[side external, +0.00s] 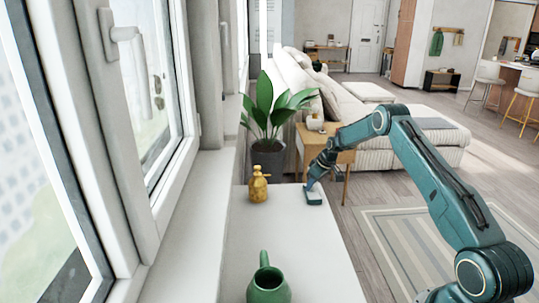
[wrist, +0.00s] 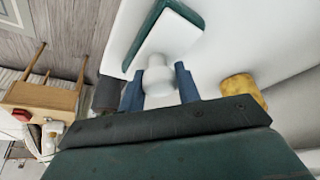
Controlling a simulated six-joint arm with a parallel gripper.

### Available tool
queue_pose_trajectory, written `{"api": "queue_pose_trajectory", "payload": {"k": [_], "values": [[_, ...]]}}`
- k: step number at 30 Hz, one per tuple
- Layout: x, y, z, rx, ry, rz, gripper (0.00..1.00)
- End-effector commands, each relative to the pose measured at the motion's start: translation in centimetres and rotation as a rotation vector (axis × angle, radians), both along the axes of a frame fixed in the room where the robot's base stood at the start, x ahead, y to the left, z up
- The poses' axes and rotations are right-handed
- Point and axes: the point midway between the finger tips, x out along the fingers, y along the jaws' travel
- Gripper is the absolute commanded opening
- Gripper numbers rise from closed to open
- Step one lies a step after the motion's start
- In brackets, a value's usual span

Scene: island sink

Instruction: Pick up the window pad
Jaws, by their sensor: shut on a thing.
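The window pad (side external: 313,197) is a flat rectangular block, white with a dark green layer, near the right edge of the white surface. In the wrist view the pad (wrist: 160,35) shows its white plate, green edge and a round white knob. My gripper (side external: 308,187) is above the pad, with its two blue fingers (wrist: 158,90) on either side of the knob, shut on it. The pad appears to be at or very near the surface; I cannot tell whether it touches.
A yellow spray bottle (side external: 258,185) stands left of the pad. A green jug (side external: 268,282) stands at the near end of the white surface (side external: 300,245). A potted plant (side external: 268,155) and a wooden side table (side external: 335,150) are beyond. The window (side external: 150,110) is at left.

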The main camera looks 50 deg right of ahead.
Motion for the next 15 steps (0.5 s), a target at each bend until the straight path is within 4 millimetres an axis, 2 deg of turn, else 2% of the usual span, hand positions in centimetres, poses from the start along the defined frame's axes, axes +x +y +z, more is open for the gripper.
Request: {"api": "queue_pose_trajectory", "payload": {"k": [8, 15], "values": [[0.0, 0.0, 0.4, 0.0, -0.001, 0.0, 0.06], [0.1, 0.0, 2.6, -0.001, -0.003, 0.0, 0.06]]}}
